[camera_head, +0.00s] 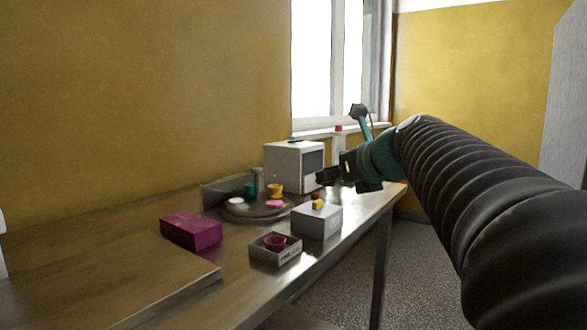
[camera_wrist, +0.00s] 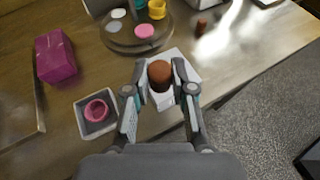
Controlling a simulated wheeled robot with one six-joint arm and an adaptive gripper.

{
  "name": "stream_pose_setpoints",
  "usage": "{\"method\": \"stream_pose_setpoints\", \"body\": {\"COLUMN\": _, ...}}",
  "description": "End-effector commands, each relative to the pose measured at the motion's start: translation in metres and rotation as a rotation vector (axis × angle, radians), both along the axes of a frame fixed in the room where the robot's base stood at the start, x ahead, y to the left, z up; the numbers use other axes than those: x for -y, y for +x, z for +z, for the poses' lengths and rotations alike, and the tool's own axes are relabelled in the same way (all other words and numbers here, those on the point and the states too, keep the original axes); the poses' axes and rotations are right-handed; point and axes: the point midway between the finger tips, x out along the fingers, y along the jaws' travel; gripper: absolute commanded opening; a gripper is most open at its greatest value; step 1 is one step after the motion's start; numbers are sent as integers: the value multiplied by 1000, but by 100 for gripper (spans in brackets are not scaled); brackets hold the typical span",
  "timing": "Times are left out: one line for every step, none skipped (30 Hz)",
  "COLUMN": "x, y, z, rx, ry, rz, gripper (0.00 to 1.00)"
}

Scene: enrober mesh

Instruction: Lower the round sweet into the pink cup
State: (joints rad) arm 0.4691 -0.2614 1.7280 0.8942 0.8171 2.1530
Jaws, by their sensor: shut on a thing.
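My gripper (camera_wrist: 160,72) is shut on the round sweet (camera_wrist: 160,78), a brown, round-topped piece between its two fingertips in the wrist view. In the head view my gripper (camera_head: 330,178) is above the table, up and right of the pink cup; the sweet cannot be made out there. The pink cup (camera_head: 275,242) is upright and looks empty, inside a small open grey box near the table's front edge. In the wrist view the cup (camera_wrist: 97,110) is left of and below the held sweet.
The small open box (camera_head: 290,257) surrounds the cup. A magenta box (camera_head: 190,231) stands left. A round turntable (camera_head: 235,213) with coloured dishes and a white appliance (camera_head: 290,168) are behind.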

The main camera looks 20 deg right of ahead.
Motion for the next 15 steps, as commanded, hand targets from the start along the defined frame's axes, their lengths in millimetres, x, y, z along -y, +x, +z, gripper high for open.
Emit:
{"method": "stream_pose_setpoints", "body": {"x": -10, "y": -3, "z": -2, "rx": 1, "ry": -2, "rz": 4, "gripper": 7}}
{"method": "stream_pose_setpoints", "body": {"x": -14, "y": -5, "z": -4, "rx": 0, "ry": -2, "rz": 4, "gripper": 7}}
{"method": "stream_pose_setpoints", "body": {"x": -21, "y": -7, "z": -6, "rx": 1, "ry": -1, "rz": 4, "gripper": 7}}
{"method": "stream_pose_setpoints", "body": {"x": -25, "y": -8, "z": -8, "rx": 1, "ry": -1, "rz": 5, "gripper": 7}}
{"method": "stream_pose_setpoints", "body": {"x": -30, "y": -10, "z": -10, "rx": 1, "ry": -1, "rz": 5, "gripper": 7}}
{"method": "stream_pose_setpoints", "body": {"x": -36, "y": -12, "z": -12, "rx": 0, "ry": -2, "rz": 4, "gripper": 7}}
{"method": "stream_pose_setpoints", "body": {"x": -41, "y": -13, "z": -14, "rx": 0, "ry": -1, "rz": 5, "gripper": 7}}
{"method": "stream_pose_setpoints", "body": {"x": -45, "y": -15, "z": -15, "rx": 2, "ry": -2, "rz": 5, "gripper": 7}}
{"method": "stream_pose_setpoints", "body": {"x": -51, "y": -16, "z": -19, "rx": 0, "ry": -1, "rz": 5, "gripper": 7}}
{"method": "stream_pose_setpoints", "body": {"x": -55, "y": -18, "z": -21, "rx": 0, "ry": -2, "rz": 5, "gripper": 7}}
{"method": "stream_pose_setpoints", "body": {"x": -59, "y": -19, "z": -23, "rx": 1, "ry": -1, "rz": 5, "gripper": 7}}
{"method": "stream_pose_setpoints", "body": {"x": -66, "y": -21, "z": -26, "rx": 0, "ry": -2, "rz": 6, "gripper": 7}}
{"method": "stream_pose_setpoints", "body": {"x": -70, "y": -23, "z": -28, "rx": 0, "ry": -2, "rz": 5, "gripper": 7}}
{"method": "stream_pose_setpoints", "body": {"x": -75, "y": -24, "z": -31, "rx": 0, "ry": -1, "rz": 6, "gripper": 7}}
{"method": "stream_pose_setpoints", "body": {"x": -80, "y": -26, "z": -33, "rx": 1, "ry": -2, "rz": 5, "gripper": 7}}
